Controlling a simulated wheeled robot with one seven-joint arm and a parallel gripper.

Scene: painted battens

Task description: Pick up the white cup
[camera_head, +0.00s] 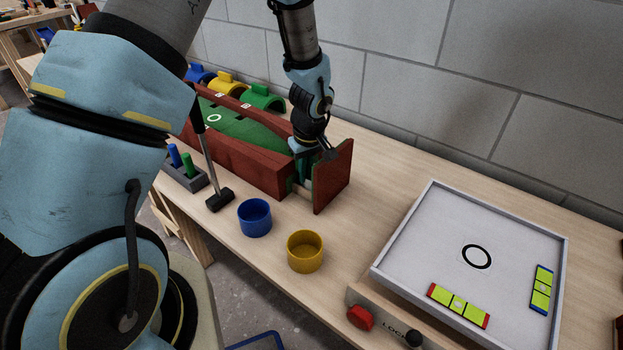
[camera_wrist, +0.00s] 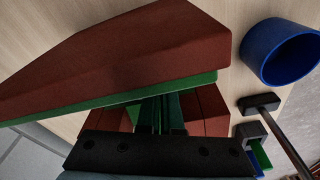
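No white cup shows in either view. A blue cup (camera_head: 255,218) stands upright and open on the bench, and it also shows in the wrist view (camera_wrist: 284,72). A yellow cup (camera_head: 305,252) stands to its right in the head view. My gripper (camera_head: 303,178) points down into the near end of a red-sided box with a green floor (camera_head: 238,160), beside its red end board (camera_head: 333,176). In the wrist view my gripper (camera_wrist: 160,115) is between the red walls. Its fingertips are dark and partly hidden, so its opening is unclear.
A dark-headed mallet (camera_head: 219,200) leans by a grey holder with blue and green pegs (camera_head: 182,170). A white-floored tray (camera_head: 430,225) with yellow-green blocks fills the right. A red knob (camera_head: 360,317) sits at the front. Bare wood lies between cups and tray.

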